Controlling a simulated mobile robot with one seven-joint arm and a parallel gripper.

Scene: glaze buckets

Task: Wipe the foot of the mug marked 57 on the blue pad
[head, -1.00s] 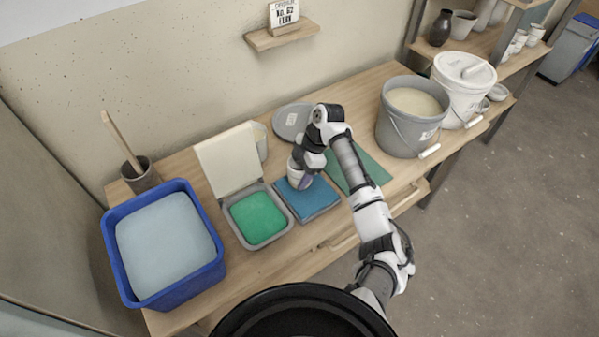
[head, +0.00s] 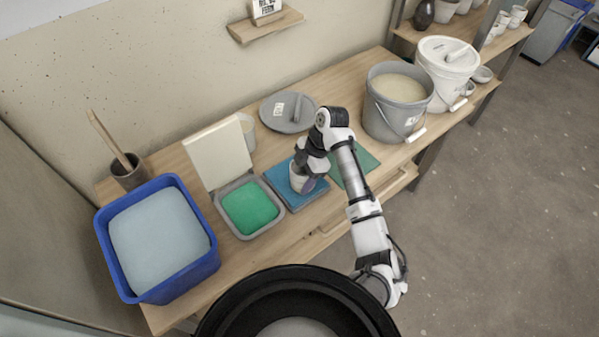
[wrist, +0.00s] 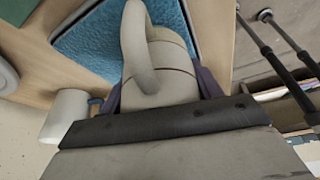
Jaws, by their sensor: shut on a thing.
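The mug (head: 296,179) is pale with a darker band and is held upright at the blue pad (head: 281,174). In the wrist view the mug (wrist: 165,72) shows its curved handle towards the camera, with the blue textured pad (wrist: 88,42) beyond it. My gripper (head: 309,183) is shut on the mug, with a finger on each side of its body. The mug's foot is hidden from both views, so I cannot tell whether it touches the pad. No number can be read on the mug.
A grey tray with a green pad (head: 250,206) and raised lid stands left of the blue pad. A blue tub (head: 215,262) is further left. A grey bucket (head: 398,118) and a white bucket (head: 445,72) stand right.

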